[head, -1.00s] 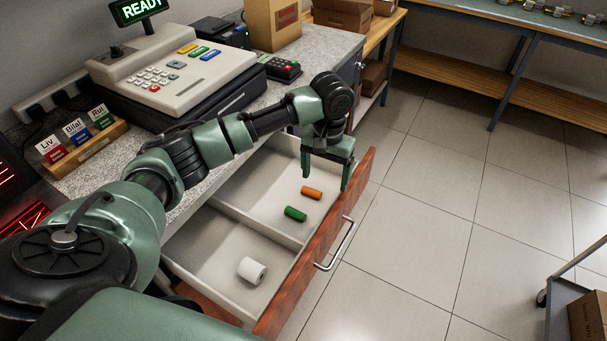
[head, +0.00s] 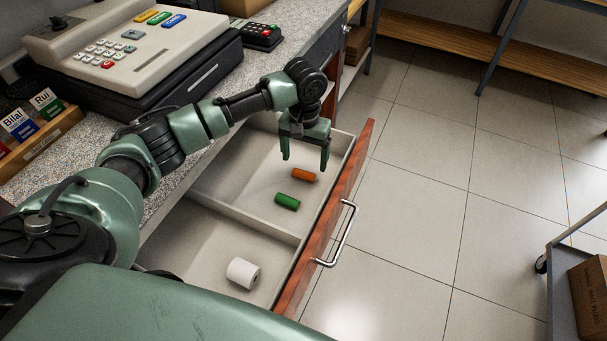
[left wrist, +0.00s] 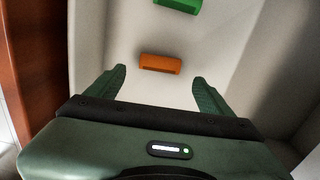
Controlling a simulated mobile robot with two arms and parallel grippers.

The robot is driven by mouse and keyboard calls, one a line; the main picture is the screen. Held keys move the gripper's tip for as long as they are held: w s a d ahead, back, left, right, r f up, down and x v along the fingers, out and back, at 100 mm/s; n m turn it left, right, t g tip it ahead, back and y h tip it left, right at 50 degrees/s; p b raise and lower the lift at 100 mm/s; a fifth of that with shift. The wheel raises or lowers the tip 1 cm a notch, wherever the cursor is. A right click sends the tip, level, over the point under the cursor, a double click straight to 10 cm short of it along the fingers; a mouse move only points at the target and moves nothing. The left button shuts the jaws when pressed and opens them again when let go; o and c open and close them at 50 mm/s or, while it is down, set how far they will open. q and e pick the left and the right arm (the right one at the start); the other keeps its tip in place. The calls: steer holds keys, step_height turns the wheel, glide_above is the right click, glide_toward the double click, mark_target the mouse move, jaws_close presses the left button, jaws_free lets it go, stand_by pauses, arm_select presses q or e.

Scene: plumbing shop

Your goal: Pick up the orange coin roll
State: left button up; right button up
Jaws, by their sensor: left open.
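The orange coin roll (head: 304,175) lies on the floor of the far compartment of the open drawer (head: 246,217). My left gripper (head: 304,166) is open, pointing down above the drawer, with its fingers apart and nothing between them. In the left wrist view, the orange coin roll (left wrist: 161,64) lies crosswise just beyond the fingertips of my left gripper (left wrist: 159,76), roughly centred between them. A gap between fingers and roll cannot be measured. My right gripper is not in view.
A green roll (head: 287,202) lies near the orange one; it also shows in the left wrist view (left wrist: 178,4). A white paper roll (head: 243,272) is in the near compartment. The drawer's red-brown front (head: 327,222) and the counter (head: 181,128) flank the arm.

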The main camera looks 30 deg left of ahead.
mark_target(304, 169)
arm_select(q)
step_height(304, 169, down, 4)
steer(key=shift+s+f, duration=0.15)
steer(key=shift+f, duration=0.1)
steer(key=shift+c, duration=0.3)
steer(key=c, duration=1.6)
steer(key=shift+o, duration=0.2)
steer(key=shift+r, duration=0.1)
